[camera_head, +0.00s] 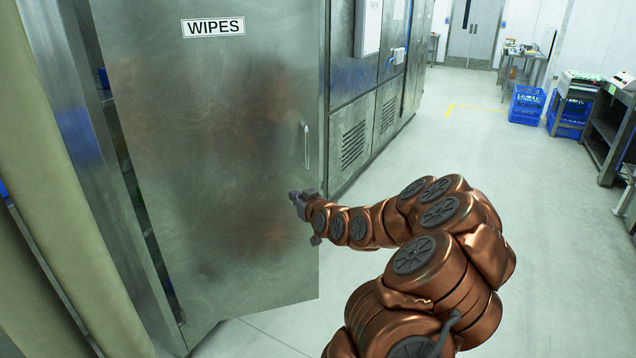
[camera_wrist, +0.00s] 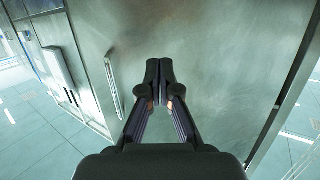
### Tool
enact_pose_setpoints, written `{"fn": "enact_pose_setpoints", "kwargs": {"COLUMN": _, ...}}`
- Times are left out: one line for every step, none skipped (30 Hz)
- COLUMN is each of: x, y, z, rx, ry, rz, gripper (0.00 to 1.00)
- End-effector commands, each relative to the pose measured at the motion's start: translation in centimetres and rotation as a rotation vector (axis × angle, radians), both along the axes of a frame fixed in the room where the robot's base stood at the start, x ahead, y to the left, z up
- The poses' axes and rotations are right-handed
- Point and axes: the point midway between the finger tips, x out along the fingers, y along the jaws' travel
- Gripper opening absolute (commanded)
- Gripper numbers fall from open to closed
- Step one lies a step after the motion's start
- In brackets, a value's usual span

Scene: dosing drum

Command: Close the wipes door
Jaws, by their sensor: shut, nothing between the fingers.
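The wipes door (camera_head: 225,150) is a large metal panel labelled "WIPES" at the left of the head view. It stands open, with a dark gap along its left side where the cabinet interior shows. A slim vertical handle (camera_head: 306,147) is near its right edge. My gripper (camera_head: 296,205) is in front of the lower right part of the door, below the handle. In the wrist view my gripper (camera_wrist: 158,78) is shut and empty, facing the door panel (camera_wrist: 225,60), with the handle (camera_wrist: 113,85) to its left. I cannot tell whether the fingertips touch the panel.
Metal cabinets with vents (camera_head: 353,144) stand behind the door to the right. Blue crates (camera_head: 527,104) and a workbench (camera_head: 612,120) are at the far right. The pale floor (camera_head: 450,145) between them is clear. A beige column (camera_head: 60,200) stands at the left.

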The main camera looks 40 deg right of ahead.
Motion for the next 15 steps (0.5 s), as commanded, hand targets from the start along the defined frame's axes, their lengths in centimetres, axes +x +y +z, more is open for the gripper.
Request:
{"fn": "enact_pose_setpoints", "kwargs": {"x": -0.9, "y": -2.6, "z": -1.3, "rx": -0.009, "ry": -0.036, "rz": -0.049, "gripper": 0.00}}
{"fn": "enact_pose_setpoints", "kwargs": {"x": -1.3, "y": -3.8, "z": -1.4, "rx": -0.020, "ry": -0.062, "rz": -0.074, "gripper": 0.00}}
{"fn": "enact_pose_setpoints", "kwargs": {"x": -1.9, "y": -5.3, "z": -1.5, "rx": -0.034, "ry": -0.092, "rz": -0.103, "gripper": 0.00}}
{"fn": "enact_pose_setpoints", "kwargs": {"x": -2.4, "y": -6.3, "z": -1.6, "rx": -0.042, "ry": -0.109, "rz": -0.124, "gripper": 0.00}}
{"fn": "enact_pose_setpoints", "kwargs": {"x": -2.8, "y": -7.2, "z": -1.7, "rx": -0.052, "ry": -0.127, "rz": -0.141, "gripper": 0.00}}
{"fn": "enact_pose_setpoints", "kwargs": {"x": -3.2, "y": -8.1, "z": -1.8, "rx": -0.062, "ry": -0.145, "rz": -0.162, "gripper": 0.00}}
{"fn": "enact_pose_setpoints", "kwargs": {"x": -3.6, "y": -8.7, "z": -1.9, "rx": -0.067, "ry": -0.153, "rz": -0.174, "gripper": 0.00}}
{"fn": "enact_pose_setpoints", "kwargs": {"x": -3.9, "y": -9.1, "z": -2.0, "rx": -0.072, "ry": -0.162, "rz": -0.184, "gripper": 0.00}}
{"fn": "enact_pose_setpoints", "kwargs": {"x": -4.1, "y": -9.6, "z": -2.0, "rx": -0.079, "ry": -0.173, "rz": -0.194, "gripper": 0.00}}
{"fn": "enact_pose_setpoints", "kwargs": {"x": -4.3, "y": -9.9, "z": -1.9, "rx": -0.082, "ry": -0.179, "rz": -0.200, "gripper": 0.00}}
{"fn": "enact_pose_setpoints", "kwargs": {"x": -4.3, "y": -10.1, "z": -1.8, "rx": -0.085, "ry": -0.183, "rz": -0.204, "gripper": 0.00}}
{"fn": "enact_pose_setpoints", "kwargs": {"x": -4.3, "y": -10.2, "z": -1.8, "rx": -0.086, "ry": -0.187, "rz": -0.207, "gripper": 0.00}}
{"fn": "enact_pose_setpoints", "kwargs": {"x": -4.2, "y": -10.3, "z": -1.7, "rx": -0.087, "ry": -0.188, "rz": -0.208, "gripper": 0.00}}
{"fn": "enact_pose_setpoints", "kwargs": {"x": -4.1, "y": -10.4, "z": -1.7, "rx": -0.088, "ry": -0.189, "rz": -0.208, "gripper": 0.00}}
{"fn": "enact_pose_setpoints", "kwargs": {"x": -3.9, "y": -10.4, "z": -1.7, "rx": -0.088, "ry": -0.188, "rz": -0.208, "gripper": 0.00}}
